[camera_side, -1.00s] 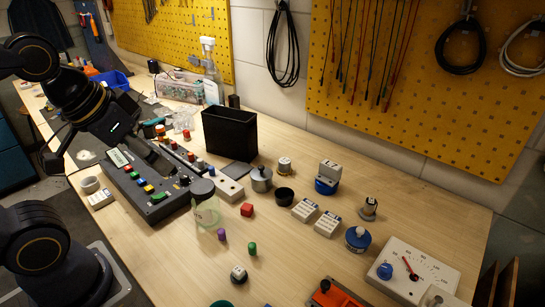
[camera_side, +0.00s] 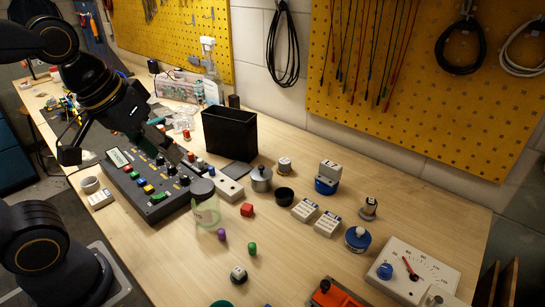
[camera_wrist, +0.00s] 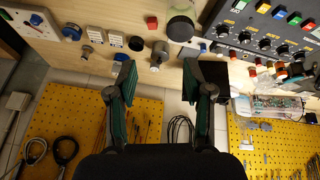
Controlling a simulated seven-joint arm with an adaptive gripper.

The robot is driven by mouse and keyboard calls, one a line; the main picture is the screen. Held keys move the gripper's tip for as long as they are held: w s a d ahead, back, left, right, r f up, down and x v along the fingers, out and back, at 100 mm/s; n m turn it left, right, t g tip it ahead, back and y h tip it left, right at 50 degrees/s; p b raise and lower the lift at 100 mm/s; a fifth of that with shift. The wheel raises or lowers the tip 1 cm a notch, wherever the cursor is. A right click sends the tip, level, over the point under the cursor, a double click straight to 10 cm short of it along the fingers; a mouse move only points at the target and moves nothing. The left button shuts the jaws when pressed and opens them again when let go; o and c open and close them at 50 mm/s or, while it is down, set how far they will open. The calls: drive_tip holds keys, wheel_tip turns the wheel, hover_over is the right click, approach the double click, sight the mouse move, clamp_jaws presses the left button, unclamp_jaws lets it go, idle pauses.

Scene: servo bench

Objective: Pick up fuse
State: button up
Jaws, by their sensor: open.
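I cannot single out a fuse for certain. Small cylinders stand on the bench: a purple one (camera_side: 222,235) and a green one (camera_side: 252,248), both apart from my gripper. My gripper (camera_wrist: 160,84) is open and empty, its two fingers spread apart in the wrist view. In the side view it hangs above the black control panel (camera_side: 157,209), with its fingertips partly lost against the dark panel and parts behind. It touches no object that I can make out.
A tall black bin (camera_side: 229,133) stands behind the panel; it also shows beside the right finger in the wrist view (camera_wrist: 214,74). A clear jar (camera_side: 206,213), a red cube (camera_side: 247,210) and a grey pot (camera_side: 261,179) stand right of the panel.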

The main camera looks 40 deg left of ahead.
drive_tip(key=w+d+f+g, duration=0.3)
drive_tip(key=d+f, duration=0.1)
drive_tip(key=d, duration=0.4)
drive_tip(key=m+g, duration=0.2)
hover_over(237, 271)
drive_tip(key=f, duration=1.4)
drive_tip(key=shift+s+a+f, duration=0.1)
drive_tip(key=shift+s+f, duration=0.1)
drive_tip(key=shift+w+f, duration=0.2)
drive_tip(key=shift+f, duration=2.9)
drive_tip(key=shift+c, duration=0.4)
drive_tip(key=c, duration=0.5)
